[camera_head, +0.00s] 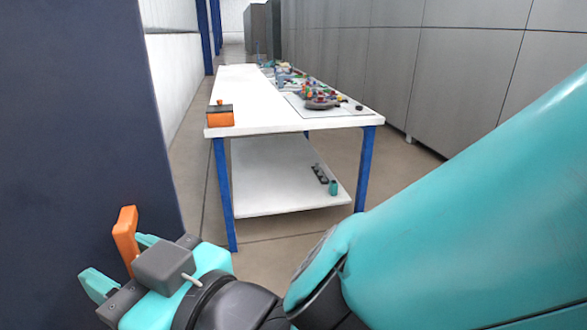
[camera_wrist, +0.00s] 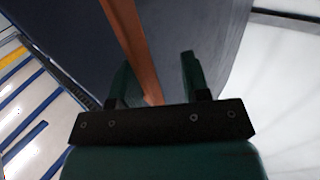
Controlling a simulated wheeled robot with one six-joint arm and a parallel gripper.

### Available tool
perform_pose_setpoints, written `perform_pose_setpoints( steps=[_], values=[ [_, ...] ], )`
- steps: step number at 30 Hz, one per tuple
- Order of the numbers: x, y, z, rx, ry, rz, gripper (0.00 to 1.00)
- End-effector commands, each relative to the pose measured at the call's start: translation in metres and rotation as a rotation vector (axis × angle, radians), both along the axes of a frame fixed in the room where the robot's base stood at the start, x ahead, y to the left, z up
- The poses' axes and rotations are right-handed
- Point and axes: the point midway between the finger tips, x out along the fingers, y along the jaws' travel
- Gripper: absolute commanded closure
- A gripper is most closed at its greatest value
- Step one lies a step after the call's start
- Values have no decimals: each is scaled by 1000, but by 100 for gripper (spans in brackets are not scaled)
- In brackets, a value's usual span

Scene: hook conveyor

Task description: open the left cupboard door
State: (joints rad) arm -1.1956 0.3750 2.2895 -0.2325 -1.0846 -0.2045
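A dark blue cupboard surface (camera_head: 85,110) fills the left side of the head view; I cannot tell whether it is the left door or another panel. It also shows in the wrist view (camera_wrist: 70,40). An orange bar handle (camera_head: 125,228) stands at its lower part. My gripper (camera_head: 116,258) is at the handle, with its teal fingers apart. In the wrist view the orange handle (camera_wrist: 128,42) runs between the two fingers of my gripper (camera_wrist: 157,78), nearer the left finger, with a clear gap to the right one. No firm hold shows.
A white table (camera_head: 255,105) with blue legs stands ahead, bearing an orange box (camera_head: 220,115) and several small coloured parts. Its lower shelf (camera_head: 265,185) holds small items. Grey cabinets (camera_head: 440,70) line the right. Floor shows between the table and the cabinets.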

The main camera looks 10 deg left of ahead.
Motion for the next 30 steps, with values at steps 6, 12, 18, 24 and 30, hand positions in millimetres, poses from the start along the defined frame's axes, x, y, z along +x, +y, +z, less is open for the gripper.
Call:
perform_pose_setpoints(
  steps=[6,12,18,24,30],
  values=[
    [3,-3,0,-1,0,-8,60],
    [1,-16,-2,-1,0,-12,60],
    [-11,-59,-5,3,0,-13,60],
    [-23,-93,-7,4,-3,-7,60],
    [-27,-103,-7,5,-9,4,60]
  ],
)
